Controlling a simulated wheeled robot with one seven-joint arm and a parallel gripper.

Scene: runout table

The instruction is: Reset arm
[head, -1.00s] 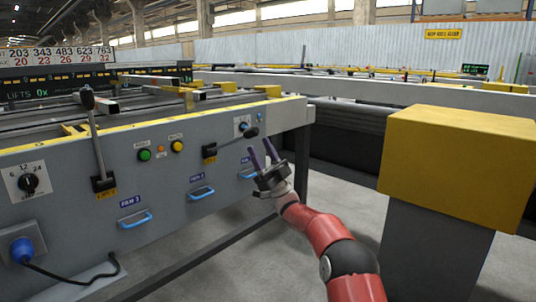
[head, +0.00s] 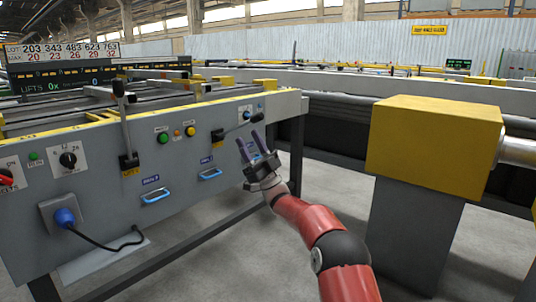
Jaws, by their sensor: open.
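My gripper (head: 248,147) is at the end of my red and black arm, in the middle of the head view. Its two dark fingers are spread and point up and to the left, with nothing between them. It is in front of the grey runout table (head: 108,173), near the right end of its front panel. A lever with a black knob (head: 256,118) shows just above the fingertips. I cannot tell how close the fingers are to the panel or the lever.
Another lever (head: 125,130) stands upright further left. Blue pan handles (head: 210,175) and a blue plug (head: 65,217) with a cable stick out from the panel. A yellow-topped grey block (head: 435,147) stands at right. Grey floor (head: 225,262) is clear between.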

